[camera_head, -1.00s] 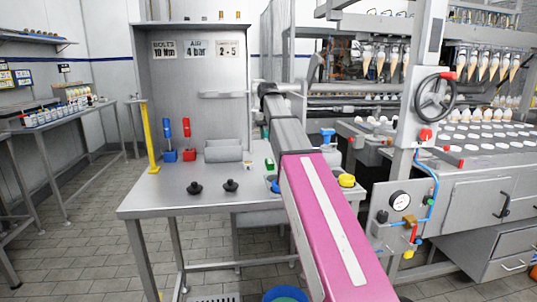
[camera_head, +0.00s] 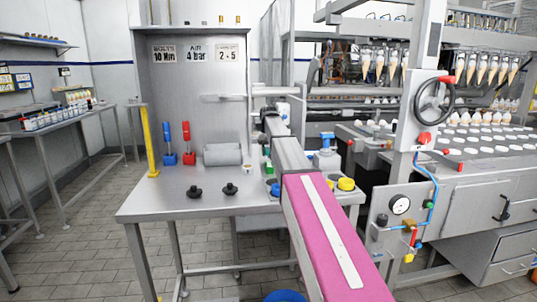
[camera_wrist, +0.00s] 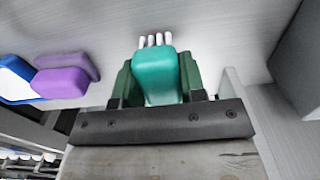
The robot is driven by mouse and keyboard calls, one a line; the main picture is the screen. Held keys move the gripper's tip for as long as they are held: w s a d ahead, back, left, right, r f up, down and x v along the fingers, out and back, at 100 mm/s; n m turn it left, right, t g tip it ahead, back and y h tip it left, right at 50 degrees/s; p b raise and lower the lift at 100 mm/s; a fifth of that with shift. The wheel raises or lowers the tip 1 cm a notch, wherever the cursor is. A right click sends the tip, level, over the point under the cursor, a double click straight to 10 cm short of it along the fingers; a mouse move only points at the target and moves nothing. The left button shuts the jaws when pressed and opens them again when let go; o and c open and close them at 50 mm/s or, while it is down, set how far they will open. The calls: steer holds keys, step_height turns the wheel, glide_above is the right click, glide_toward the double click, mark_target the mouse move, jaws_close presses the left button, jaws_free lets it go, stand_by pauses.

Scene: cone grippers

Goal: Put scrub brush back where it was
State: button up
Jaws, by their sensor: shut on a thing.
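In the wrist view a teal scrub brush (camera_wrist: 155,77) with short white bristles or pegs at its far end sits between the two green fingers of my gripper (camera_wrist: 157,80). The gripper is shut on it. Below it is a grey metal surface. In the head view my arm covers most of the gripper; only a green bit of it (camera_head: 267,167) shows near the right part of the steel table (camera_head: 150,205). The brush cannot be made out there.
A purple block-like thing (camera_wrist: 60,83) and a blue-and-white one (camera_wrist: 15,80) lie left in the wrist view. A grey box (camera_wrist: 303,60) stands right. The front left is clear.

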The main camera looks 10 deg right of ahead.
mark_target(269, 149)
steer(key=shift+f, duration=0.35)
steer(key=shift+f, duration=0.15)
steer(key=o, duration=1)
steer(key=shift+c, duration=0.2)
step_height(269, 149, up, 12)
